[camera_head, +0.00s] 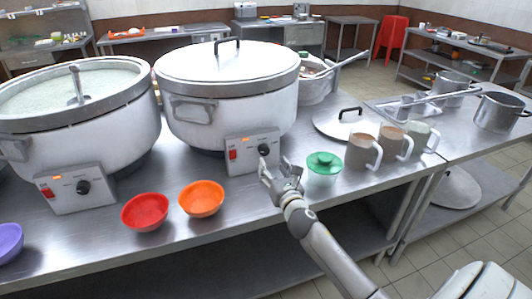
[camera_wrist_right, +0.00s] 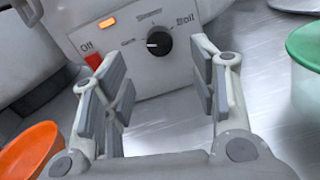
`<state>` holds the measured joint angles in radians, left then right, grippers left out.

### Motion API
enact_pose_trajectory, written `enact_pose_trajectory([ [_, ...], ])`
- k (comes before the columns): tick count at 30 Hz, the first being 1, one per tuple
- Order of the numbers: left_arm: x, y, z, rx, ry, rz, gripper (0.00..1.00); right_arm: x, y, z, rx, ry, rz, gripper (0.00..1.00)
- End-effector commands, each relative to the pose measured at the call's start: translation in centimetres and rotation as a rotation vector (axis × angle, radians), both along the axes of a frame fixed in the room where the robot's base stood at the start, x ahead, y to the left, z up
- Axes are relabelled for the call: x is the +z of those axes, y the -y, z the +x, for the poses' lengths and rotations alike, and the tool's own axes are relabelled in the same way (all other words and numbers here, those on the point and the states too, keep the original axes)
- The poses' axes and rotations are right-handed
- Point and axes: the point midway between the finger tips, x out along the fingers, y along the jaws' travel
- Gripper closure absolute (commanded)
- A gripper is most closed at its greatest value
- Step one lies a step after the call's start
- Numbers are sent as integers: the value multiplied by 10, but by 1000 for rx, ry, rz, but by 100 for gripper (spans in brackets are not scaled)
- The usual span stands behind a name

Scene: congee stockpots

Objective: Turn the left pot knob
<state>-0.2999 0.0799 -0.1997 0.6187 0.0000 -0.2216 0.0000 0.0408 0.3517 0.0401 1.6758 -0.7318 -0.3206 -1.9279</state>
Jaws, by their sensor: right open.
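The left pot (camera_head: 75,125) is uncovered and full of pale congee, with a ladle in it. Its black knob (camera_head: 83,187) is on a grey control box (camera_head: 100,195) at the front. The right pot (camera_head: 228,110) has its lid on. My right gripper (camera_head: 275,168) is open and empty, just in front of the right pot's control box (camera_head: 240,160). In the wrist view the right pot's black knob (camera_wrist_right: 158,43) lies beyond the open fingers (camera_wrist_right: 160,78), between them, with its white mark pointing left. My left gripper is not in view.
A red bowl (camera_head: 145,212), an orange bowl (camera_head: 201,199) and a purple bowl (camera_head: 9,243) stand along the front of the steel table (camera_head: 190,245).

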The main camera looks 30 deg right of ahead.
Motion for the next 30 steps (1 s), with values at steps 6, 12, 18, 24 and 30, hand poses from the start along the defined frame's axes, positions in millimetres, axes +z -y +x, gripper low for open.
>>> enact_pose_trajectory([
  [6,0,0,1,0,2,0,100,0,10,36,0,2,4,46],
  [12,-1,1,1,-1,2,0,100,0,16,59,1,1,4,46],
  [18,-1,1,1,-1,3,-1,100,0,20,70,2,1,4,46],
  [24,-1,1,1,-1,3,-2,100,0,20,72,2,1,3,46],
  [30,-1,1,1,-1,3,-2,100,0,20,72,2,1,3,55],
])
